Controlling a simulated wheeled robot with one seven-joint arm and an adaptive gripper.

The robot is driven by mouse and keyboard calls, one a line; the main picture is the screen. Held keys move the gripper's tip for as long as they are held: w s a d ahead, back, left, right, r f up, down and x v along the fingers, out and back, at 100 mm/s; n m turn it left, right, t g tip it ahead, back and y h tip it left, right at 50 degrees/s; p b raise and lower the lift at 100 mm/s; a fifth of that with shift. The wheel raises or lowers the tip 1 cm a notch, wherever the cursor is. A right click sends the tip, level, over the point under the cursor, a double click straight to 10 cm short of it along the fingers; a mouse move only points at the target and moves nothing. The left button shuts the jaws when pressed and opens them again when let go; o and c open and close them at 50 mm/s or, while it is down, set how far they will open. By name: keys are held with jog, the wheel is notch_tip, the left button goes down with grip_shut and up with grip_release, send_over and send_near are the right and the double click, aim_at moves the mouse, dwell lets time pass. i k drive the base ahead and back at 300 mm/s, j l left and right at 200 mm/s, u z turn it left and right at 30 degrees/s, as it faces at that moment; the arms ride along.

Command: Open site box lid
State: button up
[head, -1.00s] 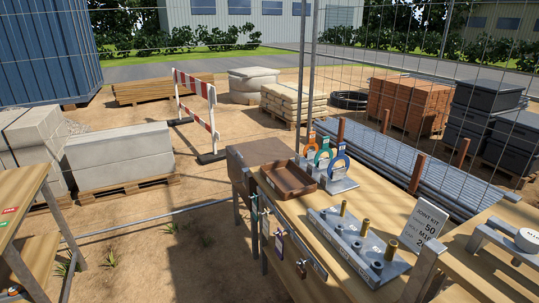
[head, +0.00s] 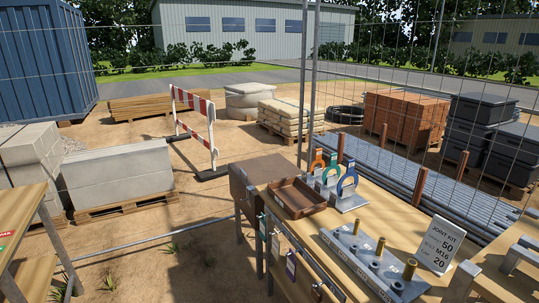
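My gripper is not in view. No thing in the head view is marked as the site box, so I cannot tell which one it is. A box-like brown block (head: 262,168) with a flat, closed-looking top stands at the far left end of the wooden bench (head: 400,200). Dark stacked boxes (head: 486,112) with flat tops stand at the far right, behind the mesh fence; their tops look shut.
The bench holds a brown tray (head: 297,198), a rack of coloured rings (head: 345,190), a metal block with brass pins (head: 372,262) and a sign (head: 440,245). Another table (head: 22,220) is at the left. Bare sandy ground (head: 185,240) lies between them. A barrier (head: 196,118) stands behind.

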aim_at(253, 173)
jog(key=i+j, duration=0.55)
jog(key=j, duration=0.25)
jog(key=i+j, duration=0.55)
jog(key=j, duration=0.25)
jog(key=i+j+z, duration=0.1)
jog(key=i+j, duration=0.45)
jog(key=i, duration=0.2)
jog(key=i+j, duration=0.25)
jog(key=i, duration=0.25)
jog(key=i+j, duration=0.2)
jog(key=i, duration=0.25)
jog(key=i+j+z, duration=0.1)
jog(key=i+j, duration=0.15)
jog(key=i, duration=0.5)
